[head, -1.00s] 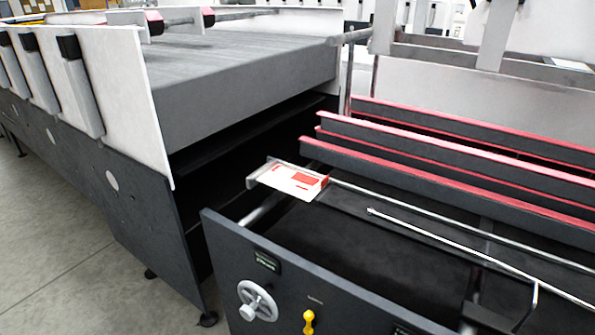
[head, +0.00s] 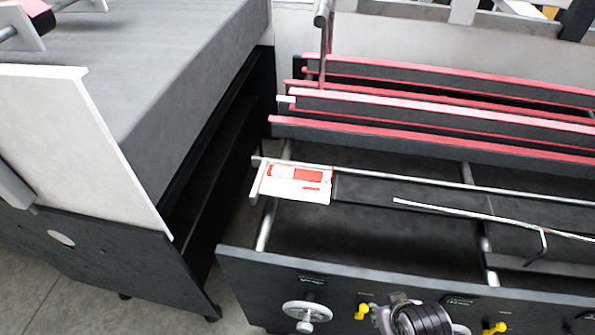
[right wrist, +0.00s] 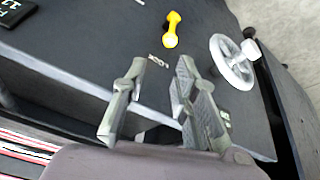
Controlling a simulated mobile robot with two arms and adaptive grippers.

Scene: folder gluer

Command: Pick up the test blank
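The test blank (head: 291,185) is a small flat white piece with red print. In the head view it lies at the left end of the folding section, near the gap beside the large grey machine. My right gripper (head: 384,316) shows at the bottom edge, in front of the dark front panel, well below and to the right of the blank. In the right wrist view my right gripper (right wrist: 160,85) has its two fingers apart with nothing between them. The blank does not show there. My left gripper is in neither view.
A thin bent metal rod (head: 470,216) runs right of the blank above a dark belt. Red-edged rails (head: 400,141) lie behind it. The front panel (head: 262,288) carries a handwheel (head: 307,311) and yellow knobs (head: 362,311). The grey machine (head: 170,80) stands left.

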